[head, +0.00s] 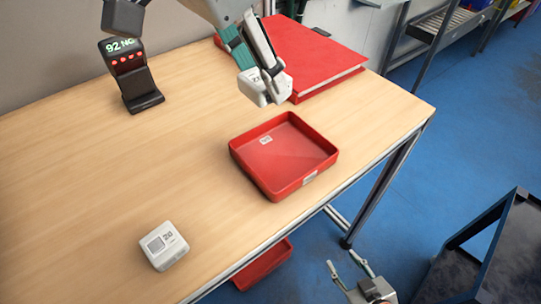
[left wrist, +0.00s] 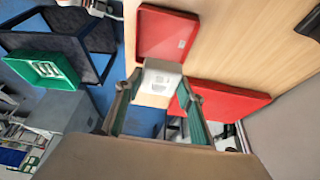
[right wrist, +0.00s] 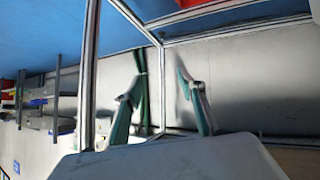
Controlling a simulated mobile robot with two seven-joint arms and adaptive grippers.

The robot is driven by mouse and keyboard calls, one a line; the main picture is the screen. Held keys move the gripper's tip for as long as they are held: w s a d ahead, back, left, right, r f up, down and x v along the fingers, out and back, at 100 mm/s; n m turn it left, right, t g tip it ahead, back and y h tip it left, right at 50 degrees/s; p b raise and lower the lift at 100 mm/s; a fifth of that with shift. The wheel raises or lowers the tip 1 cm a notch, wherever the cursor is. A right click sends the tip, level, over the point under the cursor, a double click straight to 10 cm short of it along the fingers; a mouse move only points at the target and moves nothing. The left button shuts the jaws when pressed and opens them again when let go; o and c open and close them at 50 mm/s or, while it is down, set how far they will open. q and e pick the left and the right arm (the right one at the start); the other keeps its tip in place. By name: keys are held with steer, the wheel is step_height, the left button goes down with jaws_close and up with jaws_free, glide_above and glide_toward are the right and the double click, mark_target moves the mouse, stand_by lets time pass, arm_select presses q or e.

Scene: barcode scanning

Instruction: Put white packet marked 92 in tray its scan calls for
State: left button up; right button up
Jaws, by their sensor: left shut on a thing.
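My left gripper (head: 264,86) is shut on a white packet (head: 250,84), held above the table just behind the red tray; the packet's number is too small to read surely. The packet also shows between the fingers in the left wrist view (left wrist: 160,80). A black scanner (head: 130,78) stands at the back left, its display reading "92 NG" with a row of red lights. A red tray (head: 312,181) with a small label sits empty on the table; it also shows in the left wrist view (left wrist: 168,32). My right gripper (head: 347,264) is open and empty beyond the table's front edge.
Another white packet (head: 163,246) lies at the table's front left. A large red binder (head: 312,52) lies behind the tray. Another red container (head: 262,266) is below the table edge. A green tray (left wrist: 47,68) sits on a dark cart (head: 490,250). The table's left middle is clear.

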mark_target(269, 165)
arm_select(q)
step_height(269, 165, down, 17)
steer(key=shift+w+f+b, duration=0.1)
steer(key=shift+b, duration=0.95)
steer(key=shift+f, duration=0.15)
steer(key=o, duration=1.2)
steer(key=p+v, duration=0.1)
steer(key=v, duration=1.1)
steer(key=shift+r+p, duration=0.3)
steer(key=shift+p, duration=0.05)
steer(key=shift+d+f, duration=0.1)
